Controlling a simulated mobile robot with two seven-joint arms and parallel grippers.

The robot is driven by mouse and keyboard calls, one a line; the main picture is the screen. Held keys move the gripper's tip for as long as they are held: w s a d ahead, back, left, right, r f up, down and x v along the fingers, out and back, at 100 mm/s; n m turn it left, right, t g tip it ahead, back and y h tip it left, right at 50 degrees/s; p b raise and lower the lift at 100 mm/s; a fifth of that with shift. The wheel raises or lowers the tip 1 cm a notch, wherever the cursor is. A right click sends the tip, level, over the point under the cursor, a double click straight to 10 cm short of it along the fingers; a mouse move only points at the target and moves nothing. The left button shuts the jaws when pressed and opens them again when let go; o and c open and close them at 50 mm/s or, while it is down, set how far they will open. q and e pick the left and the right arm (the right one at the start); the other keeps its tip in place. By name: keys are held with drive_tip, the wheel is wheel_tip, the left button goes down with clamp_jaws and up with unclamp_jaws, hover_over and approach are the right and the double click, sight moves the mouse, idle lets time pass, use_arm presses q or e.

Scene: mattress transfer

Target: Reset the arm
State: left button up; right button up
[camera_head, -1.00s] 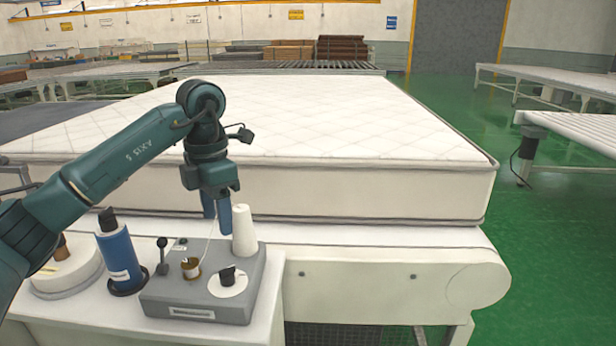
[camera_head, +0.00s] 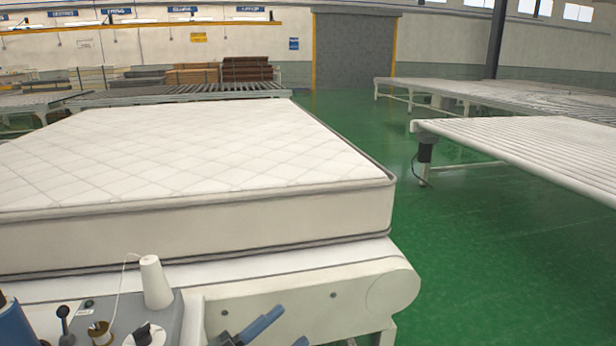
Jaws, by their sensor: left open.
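My left gripper (camera_head: 290,326) shows at the bottom edge of the head view, right of the grey control box. Its two blue fingers are apart with nothing between them; most of the gripper and the arm behind it are below the picture. A white quilted mattress (camera_head: 190,160) lies flat on the conveyor (camera_head: 330,278), beyond the gripper. My right gripper is not in view.
The control box (camera_head: 165,322) holds a lever, a knob and a white thread cone (camera_head: 155,281). A blue cylinder (camera_head: 14,328) is cut off at the lower left. A roller table (camera_head: 530,150) stands at right. The green floor (camera_head: 470,260) between is clear.

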use_arm(q)
drive_tip(key=s+a+f+n+g+y, duration=0.1)
drive_tip(key=s+a+f+n+y, duration=0.2)
drive_tip(key=s+f+n+y, duration=0.1)
drive_tip(key=s+a+f+n+y+p, duration=0.1)
drive_tip(key=s+a+f+n+y, duration=0.2)
drive_tip(key=f+n, duration=0.6)
drive_tip(key=s+a+f+n+g+y, duration=0.1)
drive_tip(key=s+a+f+n+y, duration=0.3)
drive_tip(key=f, duration=0.5)
drive_tip(key=s+n+y, duration=0.2)
drive_tip(key=y, duration=0.1)
drive_tip(key=shift+s+f+g+y, duration=0.3)
drive_tip(key=shift+s+f+y, duration=0.05)
drive_tip(key=shift+y, duration=0.05)
